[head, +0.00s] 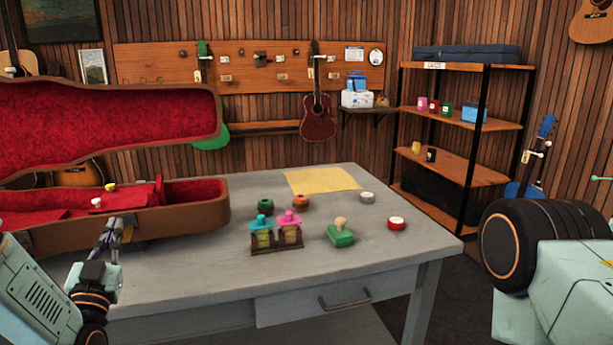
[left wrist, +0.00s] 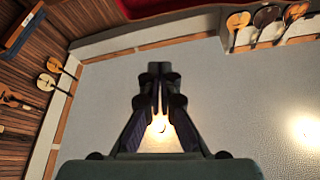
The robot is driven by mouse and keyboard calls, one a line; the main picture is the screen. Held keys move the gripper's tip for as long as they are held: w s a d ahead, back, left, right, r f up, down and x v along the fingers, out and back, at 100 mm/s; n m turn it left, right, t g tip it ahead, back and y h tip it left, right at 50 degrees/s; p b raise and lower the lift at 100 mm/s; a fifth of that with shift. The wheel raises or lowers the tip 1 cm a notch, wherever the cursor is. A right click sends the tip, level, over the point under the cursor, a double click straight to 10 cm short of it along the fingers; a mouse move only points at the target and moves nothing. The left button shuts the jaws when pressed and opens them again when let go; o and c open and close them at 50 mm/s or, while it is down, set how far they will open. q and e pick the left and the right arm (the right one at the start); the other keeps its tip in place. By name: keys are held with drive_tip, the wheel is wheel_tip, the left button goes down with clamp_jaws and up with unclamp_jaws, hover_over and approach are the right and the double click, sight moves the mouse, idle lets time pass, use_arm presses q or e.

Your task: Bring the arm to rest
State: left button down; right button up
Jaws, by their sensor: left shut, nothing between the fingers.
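My left gripper (head: 112,222) is in the left part of the head view, in front of the open instrument case. Its fingers are closed together with nothing between them. My left arm comes in from the lower left. Part of my right arm (head: 552,250) shows at the right edge of the head view, but its gripper is not in view.
The red-lined case (head: 190,228) lies open on the grey table (head: 210,285). A shelf (head: 460,122) stands at the back right.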

use_arm(q)
drive_tip(key=s+d+f+n+g+h, duration=0.1)
drive_tip(key=d+f+g, duration=0.15)
drive_tip(key=f, duration=0.45)
drive_tip(key=s+d+f+n+g+h, duration=0.1)
drive_tip(key=s+f+g, duration=0.1)
drive_tip(key=f+g, duration=0.35)
drive_tip(key=s+d+f+g+h, duration=0.1)
drive_tip(key=s+d+f+g, duration=0.4)
drive_tip(key=s+f, duration=0.6)
drive_tip(key=s+d+f+g, duration=0.2)
drive_tip(key=s+f+g, duration=0.1)
drive_tip(key=s, duration=0.6)
drive_tip(key=s+d+f+g, duration=0.2)
drive_tip(key=s+f+g, duration=0.1)
drive_tip(key=s, duration=0.7)
drive_tip(key=s+d+f+g, duration=0.2)
drive_tip(key=s+f, duration=0.3)
drive_tip(key=s, duration=0.4)
drive_tip(key=shift+s+d+g+h, duration=0.3)
drive_tip(key=shift+g+h, duration=0.1)
drive_tip(key=shift+g, duration=0.4)
use_arm(e)
drive_tip(key=shift+s+d, duration=0.15)
use_arm(q)
drive_tip(key=c, duration=2)
unclamp_jaws()
drive_tip(key=shift+c, duration=0.2)
